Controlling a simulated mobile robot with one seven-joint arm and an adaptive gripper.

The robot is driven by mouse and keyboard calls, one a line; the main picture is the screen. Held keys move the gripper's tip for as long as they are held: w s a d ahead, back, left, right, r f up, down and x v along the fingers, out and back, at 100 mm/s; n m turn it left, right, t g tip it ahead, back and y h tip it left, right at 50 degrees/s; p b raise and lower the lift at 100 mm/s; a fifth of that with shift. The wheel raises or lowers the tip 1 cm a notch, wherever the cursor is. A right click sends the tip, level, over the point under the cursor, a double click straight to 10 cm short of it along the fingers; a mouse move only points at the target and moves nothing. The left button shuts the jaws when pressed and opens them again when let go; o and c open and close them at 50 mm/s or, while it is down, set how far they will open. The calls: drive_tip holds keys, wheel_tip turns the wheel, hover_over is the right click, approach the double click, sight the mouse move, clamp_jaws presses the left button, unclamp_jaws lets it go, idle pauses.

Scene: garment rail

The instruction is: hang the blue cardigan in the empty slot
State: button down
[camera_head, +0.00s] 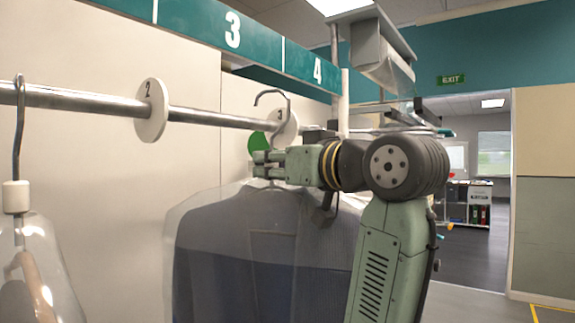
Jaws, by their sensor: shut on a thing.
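The blue cardigan (260,260) hangs upright inside a clear cover on a hanger, below my gripper (263,164). My gripper is shut on the hanger's neck, just under its metal hook (271,96). The hook's curved top shows above the rail (215,118), overlapping the white disc marked 3 (285,126). I cannot tell whether the hook is over the rail or in front of it. The rail stretch between disc 3 and the disc marked 2 (151,110) is bare. My arm hides the rail to the right of disc 3.
Another hanger (17,150) with a clear-covered garment (35,265) hangs at the far left. A teal board with numbers 3 and 4 (232,30) runs above the rail. A green round thing (257,141) shows behind my gripper. A doorway opens at the right.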

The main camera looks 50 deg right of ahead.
sight(230, 191)
drive_tip(key=shift+w+a, duration=0.45)
drive_tip(key=shift+w, duration=0.9)
drive_tip(key=shift+w+a, duration=0.5)
drive_tip(key=shift+w, duration=0.85)
drive_tip(key=shift+w+a, duration=0.45)
drive_tip(key=shift+w, duration=0.9)
drive_tip(key=shift+f+b, duration=0.85)
drive_tip(key=shift+f, duration=0.3)
drive_tip(key=c, duration=1.4)
unclamp_jaws()
drive_tip(key=shift+f, duration=0.1)
drive_tip(key=s+a, duration=0.2)
drive_tip(key=s, duration=1)
